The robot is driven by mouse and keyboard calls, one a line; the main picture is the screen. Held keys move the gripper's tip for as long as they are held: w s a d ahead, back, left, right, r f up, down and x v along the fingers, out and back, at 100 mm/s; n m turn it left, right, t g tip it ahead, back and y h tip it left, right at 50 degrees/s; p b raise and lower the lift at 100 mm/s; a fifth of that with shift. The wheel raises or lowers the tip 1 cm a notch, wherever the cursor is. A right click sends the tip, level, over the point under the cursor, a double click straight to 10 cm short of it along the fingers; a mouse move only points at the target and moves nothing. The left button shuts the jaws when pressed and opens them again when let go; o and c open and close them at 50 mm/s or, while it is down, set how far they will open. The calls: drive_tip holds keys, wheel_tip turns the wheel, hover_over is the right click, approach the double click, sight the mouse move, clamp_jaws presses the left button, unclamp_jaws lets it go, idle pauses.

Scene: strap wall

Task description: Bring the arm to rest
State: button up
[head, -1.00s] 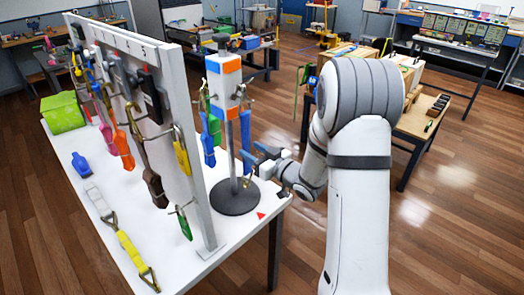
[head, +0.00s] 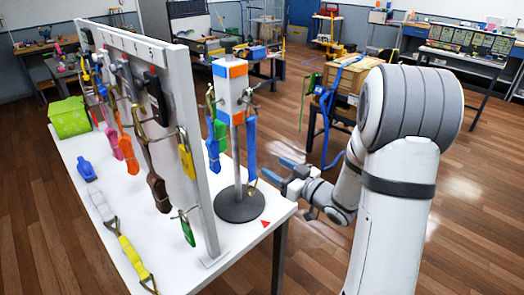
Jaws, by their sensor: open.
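My gripper (head: 284,172) is at the end of my arm, just off the right edge of the white table (head: 250,237). Its blue-tipped fingers point left toward the strap stand (head: 240,206) and are apart. I see nothing between them. The stand has a dark round base, a grey post and a white block with orange and blue bands. A blue strap (head: 249,148) hangs from its right hook, close to the left of my gripper but apart from it. A green strap (head: 220,132) and another blue strap (head: 212,153) hang on its left side.
A white panel (head: 198,150) with hooks stands on the table, hung with several coloured straps. A green bin (head: 69,117), a blue buckle (head: 86,169) and a yellow strap (head: 132,259) lie left of it. A wooden crate (head: 346,77) with blue webbing stands behind my arm.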

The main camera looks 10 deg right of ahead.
drive_tip(key=s+d+r+m+g+h, duration=0.35)
drive_tip(key=s+d+m+h, duration=0.2)
drive_tip(key=h, duration=0.65)
drive_tip(key=s+a+g, duration=0.2)
drive_tip(key=s+g, duration=0.2)
drive_tip(key=s, duration=0.6)
drive_tip(key=s+a+m+g+y, duration=0.1)
drive_tip(key=s+a+g, duration=0.2)
drive_tip(key=s, duration=0.7)
drive_tip(key=shift+s+g, duration=0.15)
drive_tip(key=shift+g, duration=0.4)
